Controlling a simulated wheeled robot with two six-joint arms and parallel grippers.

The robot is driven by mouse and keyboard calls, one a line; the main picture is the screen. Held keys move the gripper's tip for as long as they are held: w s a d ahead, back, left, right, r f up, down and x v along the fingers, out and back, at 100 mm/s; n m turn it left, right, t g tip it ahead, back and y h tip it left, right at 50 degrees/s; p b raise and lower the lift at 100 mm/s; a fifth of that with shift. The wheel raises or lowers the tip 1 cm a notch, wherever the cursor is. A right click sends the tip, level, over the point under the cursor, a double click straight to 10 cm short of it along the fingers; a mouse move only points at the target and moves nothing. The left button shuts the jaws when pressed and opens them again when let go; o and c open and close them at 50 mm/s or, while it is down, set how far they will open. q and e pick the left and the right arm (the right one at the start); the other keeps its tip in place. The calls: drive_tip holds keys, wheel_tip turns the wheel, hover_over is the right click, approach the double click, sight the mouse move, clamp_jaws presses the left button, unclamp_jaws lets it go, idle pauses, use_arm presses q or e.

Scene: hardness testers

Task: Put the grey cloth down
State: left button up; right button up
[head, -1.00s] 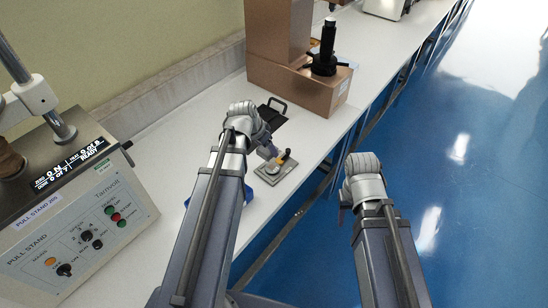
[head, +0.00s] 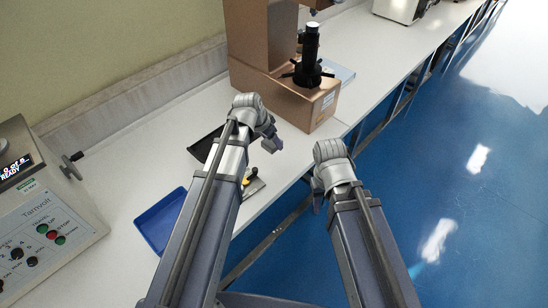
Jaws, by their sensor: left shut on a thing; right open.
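My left gripper (head: 269,139) is over the white bench, in front of the copper-brown tester, and is shut. A small grey patch at its fingertips fits the grey cloth, but cloth and fingers are hard to tell apart, and most of what it holds is hidden. My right gripper (head: 318,201) is open, over the blue floor beside the bench's front edge. Its fingers are mostly hidden behind its wrist, and nothing shows in it.
A blue tray (head: 150,222), a black tray (head: 203,145) and a grey plate with a yellow-and-black item (head: 252,186) lie on the bench, partly behind my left arm. The brown tester (head: 303,113) stands behind. Bare bench lies between.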

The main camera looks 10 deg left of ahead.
sight(276, 162)
use_arm(q)
drive_tip(key=shift+w+d, duration=0.2)
drive_tip(key=shift+w, duration=0.1)
drive_tip(key=shift+f+b, duration=0.65)
wheel_tip(276, 162, down, 9)
drive_tip(key=b, duration=0.8)
drive_tip(key=shift+r+b, duration=0.1)
drive_tip(key=shift+b, duration=0.25)
use_arm(e)
wheel_tip(276, 162, down, 10)
drive_tip(key=shift+w, duration=0.25)
drive_tip(key=shift+d, duration=0.1)
use_arm(q)
drive_tip(key=o, duration=1.2)
use_arm(e)
drive_tip(key=shift+f, duration=0.2)
drive_tip(key=shift+r, duration=0.1)
